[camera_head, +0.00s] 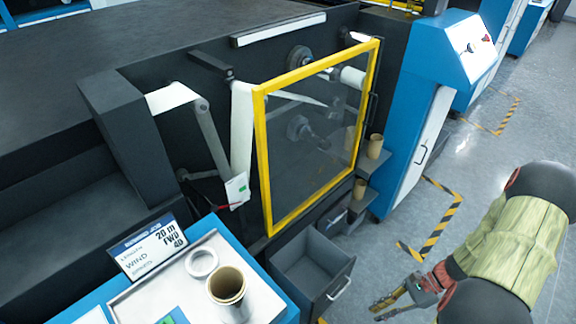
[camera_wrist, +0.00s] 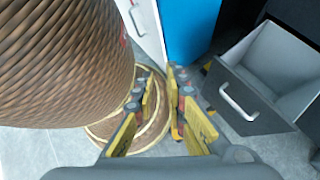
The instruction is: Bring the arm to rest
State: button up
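My arm reaches in from the right in the camera_head view, in a pale green sleeve. My gripper (camera_head: 388,302) hangs low over the grey floor, to the right of the open drawer and apart from it. In the wrist view my gripper (camera_wrist: 164,88) shows its yellow-padded fingers spread a little, with nothing held between them. Behind the fingers is a round brown disc (camera_wrist: 152,118) on the floor. A large brown ribbed cylinder (camera_wrist: 65,60) fills the left of that view, close by.
A grey drawer (camera_head: 312,268) stands open, also at right in the wrist view (camera_wrist: 262,85). A yellow-framed door (camera_head: 262,150) covers the rollers. A tray (camera_head: 150,295) carries a cardboard core (camera_head: 227,285) and a white ring (camera_head: 202,262). More cores (camera_head: 375,146) stand on shelves.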

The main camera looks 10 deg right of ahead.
jog(key=w+a+r+n+t+h+p, duration=0.1)
jog(key=a+r+n+h, duration=0.3)
jog(key=r, duration=0.6)
jog(key=w+a+r+n+h, duration=0.1)
jog(key=r+n+h, duration=0.2)
jog(key=r+n, duration=0.5)
jog(key=w+a+r+n+t+h+p, duration=0.1)
jog(key=a+r+n+h, duration=0.15)
jog(key=r, duration=1.05)
jog(key=s+a+r+n+t, duration=0.1)
jog(key=a+r+n+t, duration=0.3)
jog(key=a+r, duration=0.4)
notch_tip(320, 180, up, 3)
jog(key=shift+s+a+f, duration=0.1)
jog(key=shift+s+a, duration=0.05)
jog(key=shift+a, duration=0.1)
